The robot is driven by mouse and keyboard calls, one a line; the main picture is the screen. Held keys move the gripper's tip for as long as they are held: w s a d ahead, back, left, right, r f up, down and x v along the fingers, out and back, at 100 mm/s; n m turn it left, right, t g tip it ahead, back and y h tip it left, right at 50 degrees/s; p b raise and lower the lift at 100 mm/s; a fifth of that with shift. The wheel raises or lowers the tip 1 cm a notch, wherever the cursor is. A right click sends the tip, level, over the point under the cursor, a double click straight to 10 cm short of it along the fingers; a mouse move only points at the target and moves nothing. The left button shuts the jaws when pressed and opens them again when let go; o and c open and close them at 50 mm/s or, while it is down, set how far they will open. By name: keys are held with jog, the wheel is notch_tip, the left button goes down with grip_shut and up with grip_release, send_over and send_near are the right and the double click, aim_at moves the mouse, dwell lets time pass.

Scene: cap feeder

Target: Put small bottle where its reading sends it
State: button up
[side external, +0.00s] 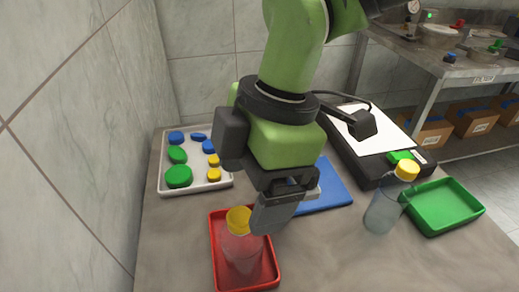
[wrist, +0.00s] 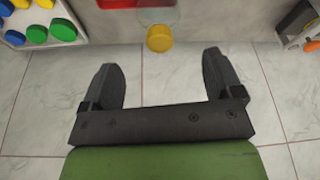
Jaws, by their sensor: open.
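A clear bottle with a yellow cap (side external: 240,252) stands in the red tray (side external: 218,270). Its yellow cap also shows in the wrist view (wrist: 159,38), beyond the fingertips. A second clear bottle with a yellow cap (side external: 380,212) stands on the table left of the green tray (side external: 460,197). I cannot tell which is the small bottle. My gripper (side external: 275,212) is close to the bottle in the red tray, on its right in the side view. The fingers are open and empty in the wrist view (wrist: 163,70).
A white tray (side external: 205,187) holds several blue, green and yellow caps at the back left. A blue mat (side external: 335,190) lies behind my gripper. A white sheet (side external: 372,130) lies on the black device. A steel bench (side external: 440,65) stands behind. The front right table is clear.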

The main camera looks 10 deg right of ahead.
jog(key=shift+v, duration=2.25)
jog(key=d+r+m+t, duration=0.2)
jog(key=d+r+m, duration=0.3)
jog(key=d, duration=0.3)
jog(key=d+r+m+t, duration=0.1)
jog(key=d+r+m, duration=0.35)
jog(key=d, duration=0.25)
jog(key=s+d+f+m+t+h, duration=0.1)
jog(key=s+d+m+t, duration=0.3)
jog(key=s+d+m, duration=0.7)
jog(key=d+m, duration=0.3)
jog(key=m, duration=0.1)
jog(key=shift+f+t, duration=0.35)
jog(key=shift+t, duration=0.05)
